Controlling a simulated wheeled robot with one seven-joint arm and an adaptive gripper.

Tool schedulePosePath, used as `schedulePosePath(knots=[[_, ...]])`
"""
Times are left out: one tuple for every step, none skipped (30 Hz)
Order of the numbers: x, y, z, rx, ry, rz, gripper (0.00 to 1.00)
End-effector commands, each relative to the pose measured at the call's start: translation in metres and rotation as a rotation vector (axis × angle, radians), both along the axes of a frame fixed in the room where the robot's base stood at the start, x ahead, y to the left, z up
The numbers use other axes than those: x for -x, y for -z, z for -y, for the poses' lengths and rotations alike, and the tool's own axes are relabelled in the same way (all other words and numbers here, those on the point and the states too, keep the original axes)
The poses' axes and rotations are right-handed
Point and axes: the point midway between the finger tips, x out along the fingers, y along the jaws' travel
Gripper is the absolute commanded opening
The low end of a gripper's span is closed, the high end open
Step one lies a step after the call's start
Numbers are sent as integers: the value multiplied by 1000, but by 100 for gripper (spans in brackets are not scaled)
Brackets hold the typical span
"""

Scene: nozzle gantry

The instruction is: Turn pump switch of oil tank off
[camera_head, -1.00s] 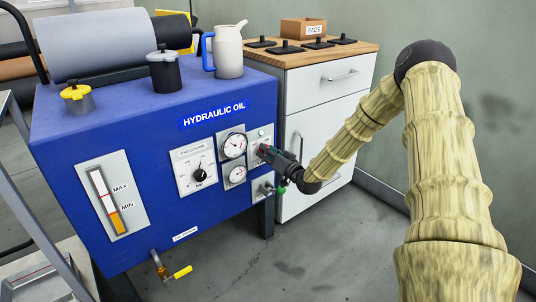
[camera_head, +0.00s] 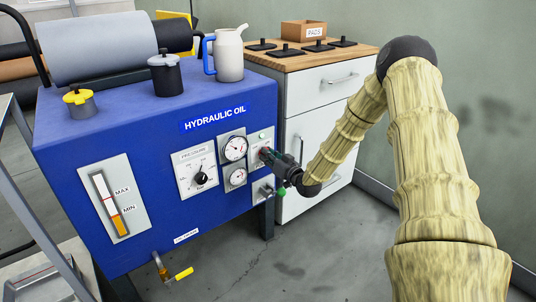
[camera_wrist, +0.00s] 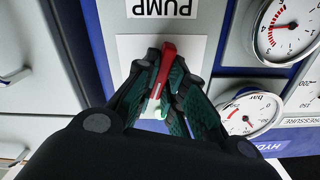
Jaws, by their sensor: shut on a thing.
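The blue hydraulic oil tank (camera_head: 150,224) stands at the left in the head view. Its pump panel (camera_head: 262,138) is at the right end of its front face. In the wrist view the panel's label reads PUMP (camera_wrist: 163,8), upside down. The red switch handle (camera_wrist: 167,62) shows between my fingers, tilted a little from the picture's vertical. My gripper (camera_wrist: 163,88) is shut on this handle. In the head view my gripper (camera_head: 272,157) reaches the panel from the right and hides most of the switch.
Two gauges (camera_head: 235,148) and a pressure dial (camera_head: 200,178) sit left of the pump panel.

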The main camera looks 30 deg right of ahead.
Motion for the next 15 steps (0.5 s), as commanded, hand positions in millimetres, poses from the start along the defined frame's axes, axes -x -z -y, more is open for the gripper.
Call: schedulePosePath(knots=[[0,-2,0,44,1,0,0],[0,-2,0,73,1,3,0],[0,-2,0,111,1,6,0],[0,-2,0,140,1,8,0],[0,-2,0,168,0,10,0],[0,-2,-1,206,0,13,0],[0,-2,-1,235,0,15,0],[0,-2,-1,262,0,18,0],[0,-2,-1,300,1,21,0],[0,-2,-1,329,0,23,0],[0,-1,-2,357,-1,24,0],[0,-1,-2,394,0,28,0],[0,-1,-2,421,0,30,0],[0,-1,-2,449,0,32,0],[0,-1,-2,482,0,35,0]])
